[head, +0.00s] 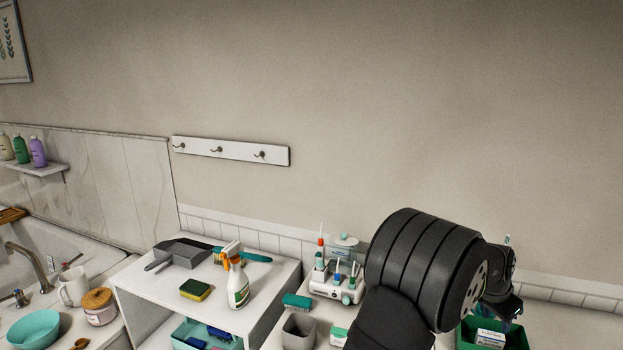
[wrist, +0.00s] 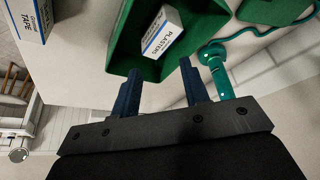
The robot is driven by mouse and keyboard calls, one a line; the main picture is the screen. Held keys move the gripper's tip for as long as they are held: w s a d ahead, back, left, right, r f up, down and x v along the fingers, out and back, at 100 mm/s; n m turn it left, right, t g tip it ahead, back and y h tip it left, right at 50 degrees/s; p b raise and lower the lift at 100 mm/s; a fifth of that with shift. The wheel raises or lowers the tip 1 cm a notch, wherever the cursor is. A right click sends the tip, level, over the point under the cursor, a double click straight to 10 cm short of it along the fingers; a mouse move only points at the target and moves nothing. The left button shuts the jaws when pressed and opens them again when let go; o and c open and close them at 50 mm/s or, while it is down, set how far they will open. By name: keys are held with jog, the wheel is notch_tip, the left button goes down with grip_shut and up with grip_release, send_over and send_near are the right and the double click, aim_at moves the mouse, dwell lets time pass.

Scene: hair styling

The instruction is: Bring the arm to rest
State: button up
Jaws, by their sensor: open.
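My gripper (wrist: 160,82) shows in the wrist view with its two dark blue fingers apart and nothing between them. The fingertips overlap the edge of a green container in the picture; I cannot tell whether they touch it. In the head view my dark arm rises at the lower right, and the gripper end is mostly hidden behind it.
The green container (wrist: 120,45) holds a white plasters box (wrist: 162,32); it also shows in the head view (head: 516,339). A tape box (wrist: 30,18) and a teal corded tool (wrist: 217,70) lie nearby. A spray bottle (head: 237,285) stands on the white shelf unit (head: 205,310).

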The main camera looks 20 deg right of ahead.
jog(key=shift+w+v, duration=0.2)
jog(key=shift+v, duration=1.25)
